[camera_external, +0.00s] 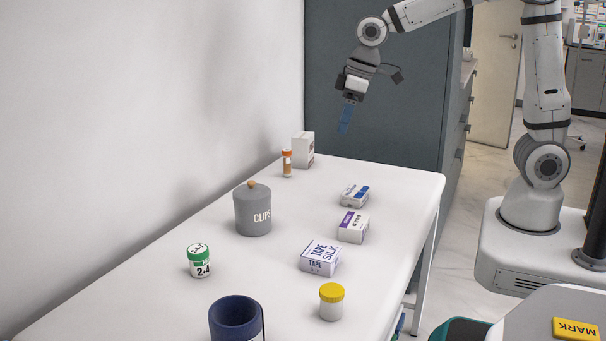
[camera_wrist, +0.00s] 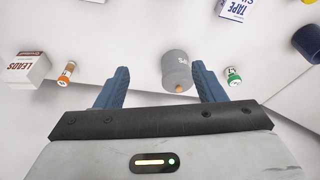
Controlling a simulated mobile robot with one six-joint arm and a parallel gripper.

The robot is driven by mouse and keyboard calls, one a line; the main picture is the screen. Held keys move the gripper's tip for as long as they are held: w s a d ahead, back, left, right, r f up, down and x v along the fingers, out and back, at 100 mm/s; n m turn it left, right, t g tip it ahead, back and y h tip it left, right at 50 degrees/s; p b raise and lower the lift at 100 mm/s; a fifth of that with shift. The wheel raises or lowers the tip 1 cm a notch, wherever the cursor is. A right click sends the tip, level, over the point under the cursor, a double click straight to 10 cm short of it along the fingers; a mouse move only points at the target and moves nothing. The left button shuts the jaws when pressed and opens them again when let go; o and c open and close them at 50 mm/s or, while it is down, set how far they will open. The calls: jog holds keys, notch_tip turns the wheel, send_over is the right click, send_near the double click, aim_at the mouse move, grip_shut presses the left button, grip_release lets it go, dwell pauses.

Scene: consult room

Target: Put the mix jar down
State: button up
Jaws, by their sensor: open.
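No label reading "mix" can be made out, so I cannot tell which jar is the mix jar. A white jar with a green lid (camera_external: 199,261) stands upright on the white table (camera_external: 170,300), left of centre. A white jar with a yellow lid (camera_external: 331,302) stands upright near the table's front right. A grey CLIPS jar (camera_external: 252,211) with a wooden knob stands between them and the wall. My gripper (camera_external: 346,118) is open and empty, high above the table's far end. In the wrist view its blue fingers (camera_wrist: 160,70) are spread, with nothing held between them.
A navy cup (camera_external: 236,320) stands at the near edge. A TAPE box (camera_external: 320,259) and two small cartons (camera_external: 353,226) (camera_external: 354,196) line the right side. An orange-capped vial (camera_external: 287,164) and a white LEADS box (camera_wrist: 26,66) stand at the far end. Bare tabletop lies between them.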

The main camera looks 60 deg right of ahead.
jog(key=s+d+f+m, duration=0.1)
jog(key=s+d, duration=0.2)
jog(key=s, duration=0.4)
jog(key=s+d+f+m, duration=0.1)
jog(key=s+d, duration=0.3)
jog(key=s, duration=0.3)
jog(key=s+d+m+h, duration=0.1)
jog(key=s+d, duration=0.3)
jog(key=s, duration=0.3)
jog(key=shift+d+f+m+g, duration=0.25)
jog(key=shift+f+m+g, duration=0.15)
jog(key=shift+r, duration=0.1)
notch_tip(320, 180, up, 7)
jog(key=p, duration=0.6)
jog(key=shift+s+f, duration=0.15)
jog(key=shift+f, duration=0.05)
notch_tip(320, 180, down, 15)
jog(key=b, duration=1.3)
jog(key=shift+w, duration=0.2)
